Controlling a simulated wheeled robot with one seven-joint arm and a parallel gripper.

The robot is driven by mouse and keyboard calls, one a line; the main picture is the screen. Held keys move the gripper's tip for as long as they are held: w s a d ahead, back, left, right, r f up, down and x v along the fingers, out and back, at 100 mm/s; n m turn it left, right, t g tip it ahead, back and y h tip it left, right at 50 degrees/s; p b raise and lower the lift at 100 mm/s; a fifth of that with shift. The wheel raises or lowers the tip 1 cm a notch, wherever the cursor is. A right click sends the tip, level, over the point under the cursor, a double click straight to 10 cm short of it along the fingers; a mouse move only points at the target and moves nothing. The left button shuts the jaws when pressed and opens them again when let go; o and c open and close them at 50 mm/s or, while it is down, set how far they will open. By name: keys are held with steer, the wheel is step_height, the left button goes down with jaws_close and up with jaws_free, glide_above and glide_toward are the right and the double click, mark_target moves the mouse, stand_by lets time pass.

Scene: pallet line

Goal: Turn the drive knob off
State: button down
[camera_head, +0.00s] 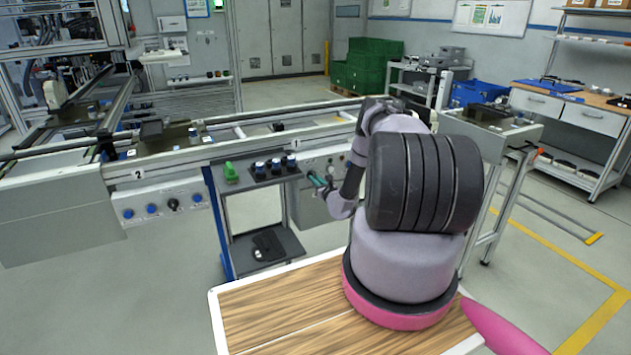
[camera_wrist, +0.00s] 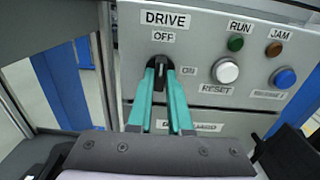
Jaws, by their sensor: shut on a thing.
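The black drive knob (camera_wrist: 160,64) is on the grey control panel (camera_wrist: 200,52), under the labels DRIVE and OFF, with ON to its right. The white mark on the knob points about straight up, towards OFF. The two teal fingers of my gripper (camera_wrist: 160,76) are shut on the knob, one on each side, and hide part of it. In the head view my gripper (camera_head: 318,181) reaches the panel (camera_head: 312,166) under the conveyor; my arm hides part of the panel, and the knob cannot be made out there.
On the panel are a white reset button (camera_wrist: 225,71), a blue button (camera_wrist: 284,78), a green RUN lamp (camera_wrist: 235,44) and a brown JAM lamp (camera_wrist: 273,49). A cart (camera_head: 243,192) holding small parts stands close left of my gripper. Another panel (camera_head: 160,205) is further left.

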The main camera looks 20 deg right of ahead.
steer(key=shift+f, duration=0.1)
steer(key=c, duration=0.8)
jaws_free()
steer(key=shift+c, duration=0.2)
steer(key=s, duration=1.1)
steer(key=shift+d, duration=0.25)
